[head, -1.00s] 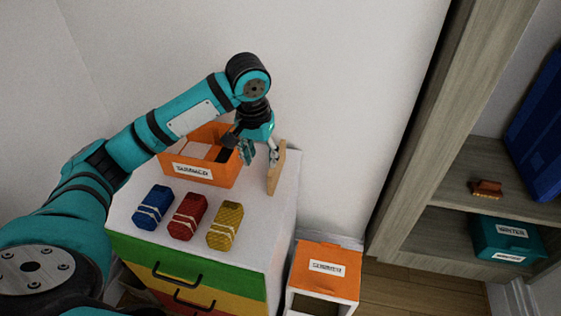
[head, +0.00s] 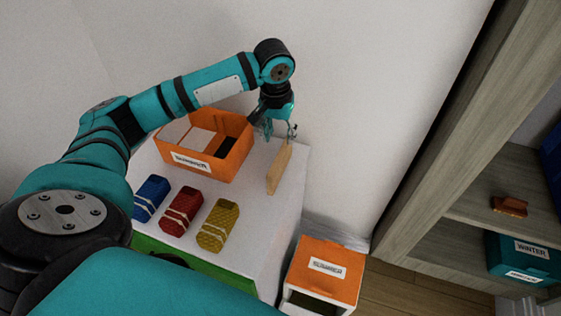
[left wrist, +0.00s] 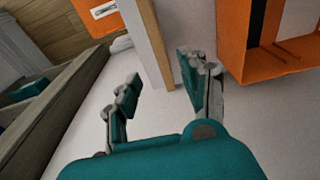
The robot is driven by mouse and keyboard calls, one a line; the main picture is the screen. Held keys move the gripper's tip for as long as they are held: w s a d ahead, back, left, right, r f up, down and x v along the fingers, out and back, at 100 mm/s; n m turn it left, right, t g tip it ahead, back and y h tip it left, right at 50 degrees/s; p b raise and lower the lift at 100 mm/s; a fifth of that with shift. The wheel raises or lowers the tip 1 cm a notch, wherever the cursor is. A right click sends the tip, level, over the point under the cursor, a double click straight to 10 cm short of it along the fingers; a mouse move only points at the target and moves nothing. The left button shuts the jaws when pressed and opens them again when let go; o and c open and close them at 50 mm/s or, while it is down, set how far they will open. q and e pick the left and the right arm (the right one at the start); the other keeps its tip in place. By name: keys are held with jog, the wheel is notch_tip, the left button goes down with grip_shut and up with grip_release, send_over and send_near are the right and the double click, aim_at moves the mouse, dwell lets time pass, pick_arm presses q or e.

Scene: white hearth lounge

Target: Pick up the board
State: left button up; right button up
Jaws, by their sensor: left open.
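The board (head: 279,169) is a thin tan wooden piece standing upright on edge near the right side of the white cabinet top (head: 255,215). In the left wrist view the board (left wrist: 154,40) is a narrow tan strip running up between the fingertip directions. My left gripper (head: 280,129) is open and empty, just above the board's top far end, with its fingers apart on either side. In the left wrist view the left gripper (left wrist: 162,82) shows both fingers spread. Contact with the board cannot be seen. My right gripper is not in view.
An orange bin (head: 222,165) labelled SUMMER stands left of the board. Blue (head: 151,198), red (head: 181,210) and yellow (head: 217,224) bundles lie in front. A lower orange box (head: 335,262) stands right of the cabinet. A wall is close behind; a wooden shelf (head: 460,190) stands right.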

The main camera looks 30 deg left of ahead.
aim_at(280, 154)
pick_arm(q)
jog(key=f, duration=0.4)
jog(key=shift+w+f, duration=0.2)
jog(key=shift+w, duration=0.15)
jog(key=shift+f+p, duration=0.35)
jog(key=shift+f, duration=0.05)
notch_tip(280, 154, down, 4)
jog(key=shift+w+a+f+p, duration=0.15)
jog(key=shift+f+p, duration=0.1)
jog(key=shift+p, duration=0.45)
jog(key=shift+f, duration=0.25)
grip_shut()
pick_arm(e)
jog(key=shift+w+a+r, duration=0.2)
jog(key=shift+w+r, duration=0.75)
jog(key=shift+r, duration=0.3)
